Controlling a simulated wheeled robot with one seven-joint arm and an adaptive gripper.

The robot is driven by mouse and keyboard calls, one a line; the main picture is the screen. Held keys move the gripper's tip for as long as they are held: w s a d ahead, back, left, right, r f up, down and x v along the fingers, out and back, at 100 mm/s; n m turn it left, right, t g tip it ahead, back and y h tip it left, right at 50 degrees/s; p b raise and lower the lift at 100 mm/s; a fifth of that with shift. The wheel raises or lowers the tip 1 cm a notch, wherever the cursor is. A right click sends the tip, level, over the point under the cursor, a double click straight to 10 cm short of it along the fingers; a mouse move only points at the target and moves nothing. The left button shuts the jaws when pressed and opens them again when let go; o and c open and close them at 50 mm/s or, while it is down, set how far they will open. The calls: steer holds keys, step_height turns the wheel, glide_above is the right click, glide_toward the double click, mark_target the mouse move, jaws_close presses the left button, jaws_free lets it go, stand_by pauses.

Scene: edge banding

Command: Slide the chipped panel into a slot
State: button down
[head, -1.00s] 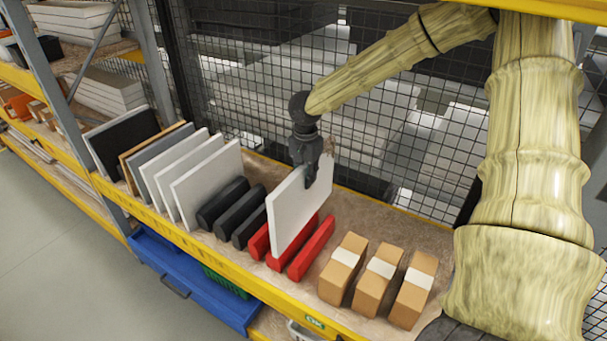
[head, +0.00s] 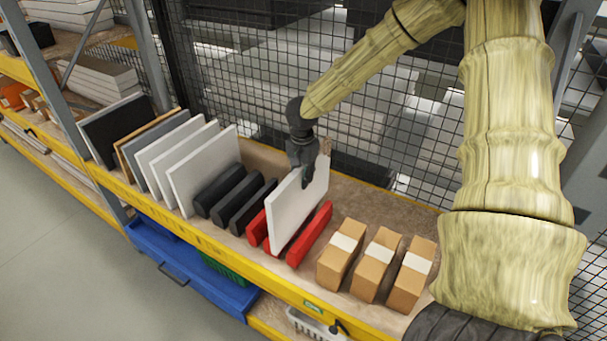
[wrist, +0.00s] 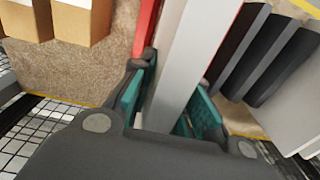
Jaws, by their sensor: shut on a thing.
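The chipped panel (head: 298,207) is a white upright board with a broken brown patch (head: 325,146) at its top far corner. My gripper (head: 305,182) is shut on its top edge. In the wrist view the panel's edge (wrist: 185,70) runs between the teal finger pads of my gripper (wrist: 168,105). The panel stands among red bars, one on its left (head: 256,229) and one on its right (head: 311,236). Its lower edge is low between them. Whether it touches the shelf is hidden.
Black bars (head: 245,205) lie to the left, then several upright panels (head: 203,172) in white, grey, brown and black. Several cardboard boxes (head: 378,266) with white labels stand to the right. A wire mesh (head: 390,150) closes the back; a yellow beam (head: 210,247) edges the front.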

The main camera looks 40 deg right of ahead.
mark_target(303, 166)
steer(key=shift+f+b, duration=2.45)
steer(key=shift+f, duration=1.1)
steer(key=c, duration=1.3)
jaws_free()
steer(key=shift+f, duration=0.15)
step_height(303, 166, up, 12)
steer(key=shift+s+a+r, duration=0.1)
steer(key=shift+s+a, duration=0.05)
